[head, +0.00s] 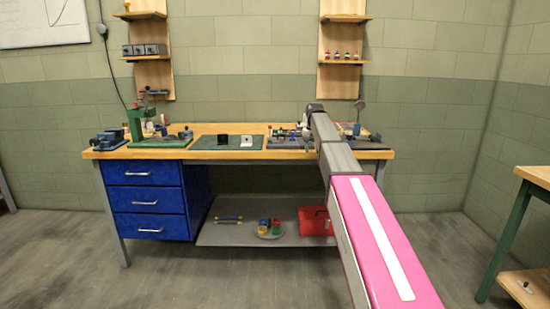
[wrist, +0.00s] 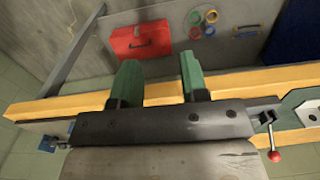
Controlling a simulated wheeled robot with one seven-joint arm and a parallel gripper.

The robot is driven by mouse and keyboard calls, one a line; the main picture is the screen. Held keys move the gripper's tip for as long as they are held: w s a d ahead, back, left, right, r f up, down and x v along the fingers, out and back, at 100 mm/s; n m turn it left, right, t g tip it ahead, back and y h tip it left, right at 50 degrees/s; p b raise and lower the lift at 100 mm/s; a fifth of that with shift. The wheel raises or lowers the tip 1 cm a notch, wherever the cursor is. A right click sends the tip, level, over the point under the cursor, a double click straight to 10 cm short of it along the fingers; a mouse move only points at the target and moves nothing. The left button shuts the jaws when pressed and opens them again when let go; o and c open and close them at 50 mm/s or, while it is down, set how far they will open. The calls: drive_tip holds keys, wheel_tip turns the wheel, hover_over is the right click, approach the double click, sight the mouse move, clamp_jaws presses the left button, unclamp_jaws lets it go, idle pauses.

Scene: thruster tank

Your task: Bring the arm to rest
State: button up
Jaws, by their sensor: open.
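My arm, pink then grey, reaches forward from the lower right of the head view. Its far end is over the right half of the workbench (head: 220,155). My gripper shows in the wrist view (wrist: 160,82), with two green fingers spread apart and nothing between them. In that view the fingers overlap the bench's yellow front edge (wrist: 75,103), and I cannot tell how high above it they are. In the head view the fingers are hidden or too small to make out.
The bench top carries a vise (head: 110,139), a green press (head: 137,120) and small parts. Wall shelves (head: 345,62) hang behind the arm's end. A red toolbox (head: 314,221) sits on the lower shelf (head: 240,236). Another table (head: 536,176) stands at right. The floor in front is clear.

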drive_tip(key=s+d+f, duration=0.1)
drive_tip(key=s+f, duration=1.7)
drive_tip(key=f, duration=0.4)
drive_tip(key=s+f, duration=0.6)
drive_tip(key=s, duration=0.4)
drive_tip(key=s+f, duration=0.6)
drive_tip(key=s, duration=0.4)
drive_tip(key=shift+s+d+f, duration=0.35)
drive_tip(key=shift+d+f, duration=0.05)
